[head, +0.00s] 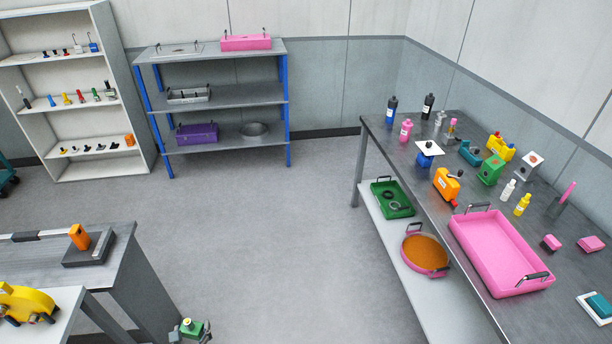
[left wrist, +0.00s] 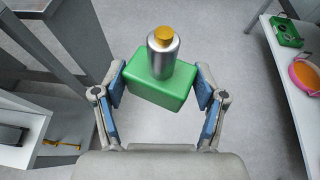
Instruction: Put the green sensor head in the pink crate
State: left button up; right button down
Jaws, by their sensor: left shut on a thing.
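The green sensor head (left wrist: 158,92) is a green block with a silver cylinder and yellow-orange cap on top. My left gripper (left wrist: 161,86) is shut on it, one blue-padded finger at each side. In the head view, the sensor head (head: 193,327) shows at the bottom edge, held over the floor, with the gripper mostly cut off. A pink, open, shallow crate (head: 487,252) with black handles stands on the right bench, well away from the gripper. Another pink container (head: 246,43) with handles is on the rear rack's top shelf. My right gripper is not in view.
The right bench (head: 478,196) carries bottles and coloured devices behind the crate and pink blocks beside it. A green tray (head: 393,198) and a round pink pan (head: 425,256) sit on its lower shelf. A left bench (head: 130,270) stands near the gripper. The middle floor is clear.

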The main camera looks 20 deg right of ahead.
aim_at(504, 268)
jog(key=i+l+z, duration=0.25)
jog(key=i+z, duration=0.7)
jog(key=i, duration=0.15)
jog(key=i+j+z, duration=0.2)
jog(key=i+z, duration=0.4)
jog(key=z, duration=0.4)
jog(key=i+j+z, duration=0.15)
jog(key=z, duration=0.35)
jog(key=i+j+z, duration=0.1)
jog(key=z, duration=0.35)
jog(key=j+z, duration=0.15)
jog(key=z, duration=0.35)
jog(key=i+l+z, duration=0.1)
jog(key=z, duration=0.25)
jog(key=i+z, duration=0.55)
jog(key=z, duration=0.2)
